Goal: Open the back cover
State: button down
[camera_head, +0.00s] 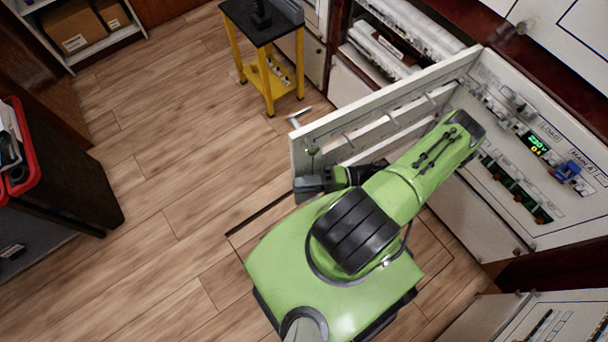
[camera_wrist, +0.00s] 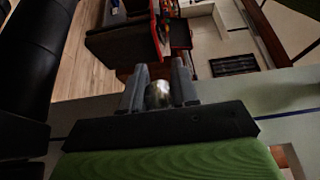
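The white cover (camera_head: 345,128) stands swung out from the breaker cabinet (camera_head: 540,150), hinged near its upper right end. A metal lever handle (camera_head: 300,115) sticks out at its free end, on the far side. My gripper (camera_head: 306,188) is at the lower free end of the cover, on its inner side; the head view does not show whether it touches. In the wrist view, the two grey fingers of my gripper (camera_wrist: 159,88) stand apart. A shiny rounded metal piece shows between them; I cannot tell what it is. The handle is clear of the fingers in the head view.
A yellow-legged stand with a black top (camera_head: 262,30) is beyond the cover. A dark table with a red-rimmed bin (camera_head: 32,150) is at the left. Shelves with boxes (camera_head: 75,30) are at the upper left. Wooden floor (camera_head: 165,170) between them is clear.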

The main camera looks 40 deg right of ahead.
jog(key=c, duration=0.9)
grip_release()
jog(key=shift+o, duration=0.2)
jog(key=b+v, duration=0.1)
jog(key=v, duration=1.5)
jog(key=shift+a, duration=0.1)
